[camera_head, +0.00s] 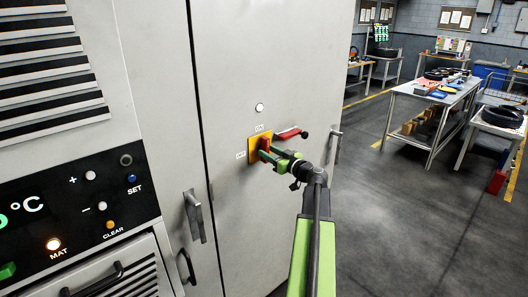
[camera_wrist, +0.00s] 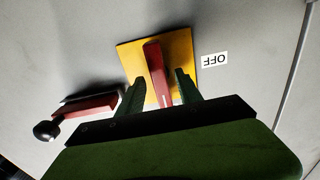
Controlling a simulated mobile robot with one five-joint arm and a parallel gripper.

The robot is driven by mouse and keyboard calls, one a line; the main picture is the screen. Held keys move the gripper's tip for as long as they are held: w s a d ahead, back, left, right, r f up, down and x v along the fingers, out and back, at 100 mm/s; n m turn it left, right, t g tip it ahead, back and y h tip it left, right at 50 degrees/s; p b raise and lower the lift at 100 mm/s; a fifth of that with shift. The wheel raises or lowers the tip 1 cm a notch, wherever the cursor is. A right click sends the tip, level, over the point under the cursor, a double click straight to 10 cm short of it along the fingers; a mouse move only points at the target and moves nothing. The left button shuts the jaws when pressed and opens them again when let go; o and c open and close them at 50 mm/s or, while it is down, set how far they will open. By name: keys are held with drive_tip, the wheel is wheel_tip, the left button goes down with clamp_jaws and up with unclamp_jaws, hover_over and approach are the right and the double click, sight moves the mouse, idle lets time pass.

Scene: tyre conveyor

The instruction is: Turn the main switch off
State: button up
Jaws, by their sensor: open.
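The main switch has a red handle (camera_wrist: 156,70) on a square yellow plate (camera_wrist: 183,50), mounted on a grey cabinet door. The handle runs roughly up and down in the wrist view, tilted slightly. An OFF label (camera_wrist: 214,59) sits to the plate's right there, upside down. The yellow plate (camera_head: 254,147) also shows in the head view, with the red handle (camera_head: 264,143) partly behind my fingers. My gripper (camera_wrist: 159,90) is open, with one dark green finger on each side of the handle. I cannot tell whether either finger touches it.
A red lever (camera_wrist: 85,107) with a black knob (camera_wrist: 46,130) sticks out beside the plate. Door handles (camera_head: 194,216) and a control panel (camera_head: 75,210) are on the left. Worktables (camera_head: 430,95) stand far right, with clear floor (camera_head: 400,225) between.

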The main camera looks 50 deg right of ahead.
drive_tip(key=shift+w, duration=1.2)
drive_tip(key=shift+c, duration=0.3)
